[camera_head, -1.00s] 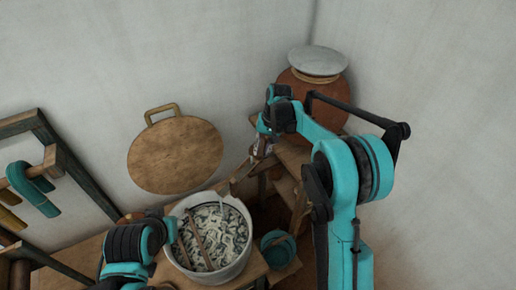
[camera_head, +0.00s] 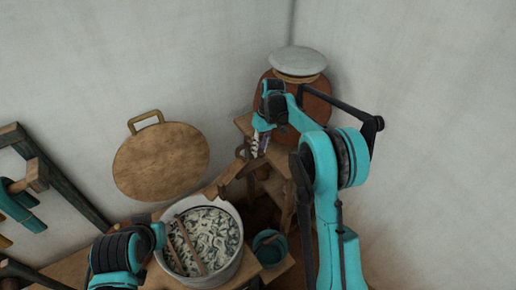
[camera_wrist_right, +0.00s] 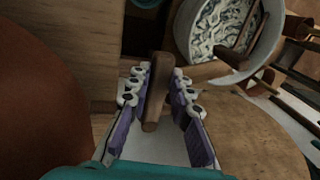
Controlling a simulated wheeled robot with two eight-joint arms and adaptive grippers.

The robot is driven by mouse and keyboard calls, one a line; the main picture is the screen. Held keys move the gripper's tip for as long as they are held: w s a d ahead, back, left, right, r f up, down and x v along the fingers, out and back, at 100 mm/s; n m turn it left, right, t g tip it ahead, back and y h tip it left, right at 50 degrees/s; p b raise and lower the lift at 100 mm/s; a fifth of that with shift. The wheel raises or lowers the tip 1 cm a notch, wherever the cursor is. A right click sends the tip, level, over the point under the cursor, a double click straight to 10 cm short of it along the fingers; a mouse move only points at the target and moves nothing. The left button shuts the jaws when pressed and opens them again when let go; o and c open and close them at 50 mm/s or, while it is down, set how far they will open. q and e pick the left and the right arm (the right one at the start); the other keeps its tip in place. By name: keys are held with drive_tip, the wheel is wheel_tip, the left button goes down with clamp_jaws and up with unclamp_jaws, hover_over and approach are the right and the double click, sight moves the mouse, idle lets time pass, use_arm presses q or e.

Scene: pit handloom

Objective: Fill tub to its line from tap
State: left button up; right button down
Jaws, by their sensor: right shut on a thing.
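The tub (camera_head: 240,262) is a pale round vessel on a wooden surface at the bottom centre of the head view. Pale tangled material fills its visible inside, and two sticks lie across it. I cannot make out a line or a water level. A wooden spout (camera_head: 228,178) points toward the tub from the jar side. My right gripper (camera_head: 261,150) is beside the clay jar. The right wrist view shows its purple-padded fingers (camera_wrist_right: 165,105) around a small wooden handle (camera_wrist_right: 157,92). My left arm is left of the tub; its fingers cannot be made out.
The large clay jar (camera_head: 318,108) with a pale lid (camera_head: 297,61) stands behind my right arm, close to the wall. A teal bucket (camera_head: 269,248) stands right of the tub. A round wooden board (camera_head: 160,163) leans at the wall. A dark frame (camera_head: 65,185) is at left.

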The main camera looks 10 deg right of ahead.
idle(0.4)
drive_tip(key=c, duration=1.3)
unclamp_jaws()
drive_tip(key=shift+c, duration=0.2)
drive_tip(key=shift+r, duration=0.1)
wheel_tip(320, 180, up, 12)
drive_tip(key=w+d, duration=0.1)
drive_tip(key=d, duration=0.1)
drive_tip(key=shift+d+f, duration=0.15)
drive_tip(key=shift+f, duration=0.05)
